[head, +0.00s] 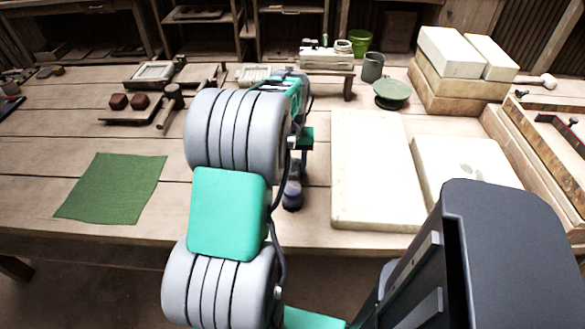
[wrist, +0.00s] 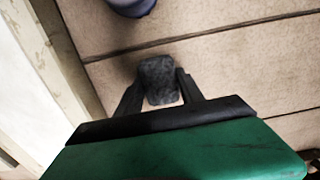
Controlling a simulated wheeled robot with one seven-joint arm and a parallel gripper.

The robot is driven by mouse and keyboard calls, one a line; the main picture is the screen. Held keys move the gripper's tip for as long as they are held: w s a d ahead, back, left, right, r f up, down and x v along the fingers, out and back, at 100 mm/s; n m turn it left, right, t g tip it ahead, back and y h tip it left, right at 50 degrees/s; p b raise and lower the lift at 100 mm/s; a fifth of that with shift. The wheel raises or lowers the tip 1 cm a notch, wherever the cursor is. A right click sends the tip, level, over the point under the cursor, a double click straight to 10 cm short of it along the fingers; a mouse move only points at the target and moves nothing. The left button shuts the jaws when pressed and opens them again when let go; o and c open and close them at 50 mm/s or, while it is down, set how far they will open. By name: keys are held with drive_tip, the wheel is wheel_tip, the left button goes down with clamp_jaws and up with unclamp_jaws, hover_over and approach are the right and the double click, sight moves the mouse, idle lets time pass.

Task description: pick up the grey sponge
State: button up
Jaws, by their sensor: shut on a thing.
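The grey sponge (wrist: 159,82) shows in the wrist view as a small dark grey block. It sits between the two black fingers of my gripper (wrist: 160,76), which are shut on it. The bench boards lie below it; whether the sponge touches them I cannot tell. In the head view my arm covers much of this spot, and I cannot make out the sponge clearly there.
A purplish rounded object (head: 292,195) stands close by on the robot's side; it also shows in the wrist view (wrist: 132,4). A pale slab (head: 370,180) lies right of my gripper. A green cloth (head: 112,188) lies left, with bare bench between.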

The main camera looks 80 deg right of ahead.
drive_tip(key=shift+c, duration=0.6)
drive_tip(key=shift+r, duration=0.1)
drive_tip(key=shift+r, duration=0.2)
wheel_tip(320, 180, up, 2)
drive_tip(key=shift+r, duration=0.15)
drive_tip(key=s+a+r+p, duration=0.1)
drive_tip(key=s+a+r, duration=0.2)
drive_tip(key=a+r, duration=0.7)
drive_tip(key=a, duration=0.3)
drive_tip(key=shift+a, duration=0.35)
